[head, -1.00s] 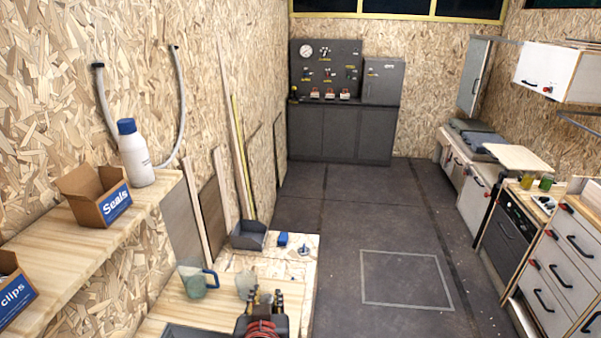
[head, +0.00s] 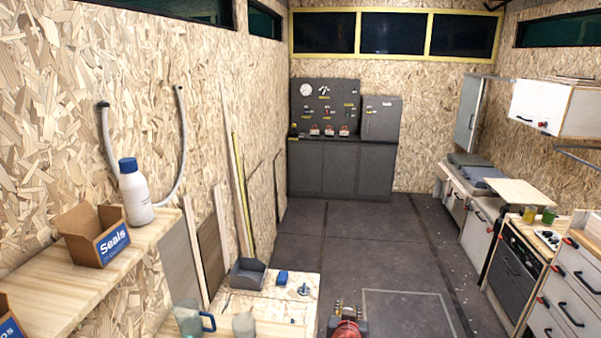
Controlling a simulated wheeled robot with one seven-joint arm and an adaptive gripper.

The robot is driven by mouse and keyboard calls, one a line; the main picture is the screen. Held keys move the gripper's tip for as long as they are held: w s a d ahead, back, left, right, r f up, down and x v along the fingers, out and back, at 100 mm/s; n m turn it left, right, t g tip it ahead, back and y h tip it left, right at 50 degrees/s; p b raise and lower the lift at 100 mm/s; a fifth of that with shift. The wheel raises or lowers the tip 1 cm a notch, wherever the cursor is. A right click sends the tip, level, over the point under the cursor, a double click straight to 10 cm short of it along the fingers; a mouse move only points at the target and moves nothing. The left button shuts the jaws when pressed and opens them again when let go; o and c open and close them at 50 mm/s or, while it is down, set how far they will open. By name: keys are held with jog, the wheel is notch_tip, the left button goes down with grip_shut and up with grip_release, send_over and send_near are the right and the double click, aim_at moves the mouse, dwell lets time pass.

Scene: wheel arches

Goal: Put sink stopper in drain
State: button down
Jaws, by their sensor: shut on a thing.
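My gripper (head: 347,318) shows at the bottom edge, seen from behind, just right of the low bench. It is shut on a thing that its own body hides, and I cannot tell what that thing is. A small round blue-grey piece with a raised middle (head: 304,289) lies on the bench's right part, ahead and to the left of my gripper and apart from it. I cannot tell whether it is the sink stopper. I cannot make out a drain.
The low bench (head: 262,305) carries a grey scoop-like bin (head: 247,273), a small blue block (head: 281,278), a glass jug (head: 190,318) and a beige cup (head: 244,326). A left shelf holds a Seals box (head: 95,235) and a white bottle (head: 135,192). Cabinets (head: 568,290) line the right; the middle floor is clear.

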jog(key=d+f+m+h, duration=0.1)
jog(key=d, duration=0.5)
jog(key=shift+d, duration=0.1)
dwell(0.3)
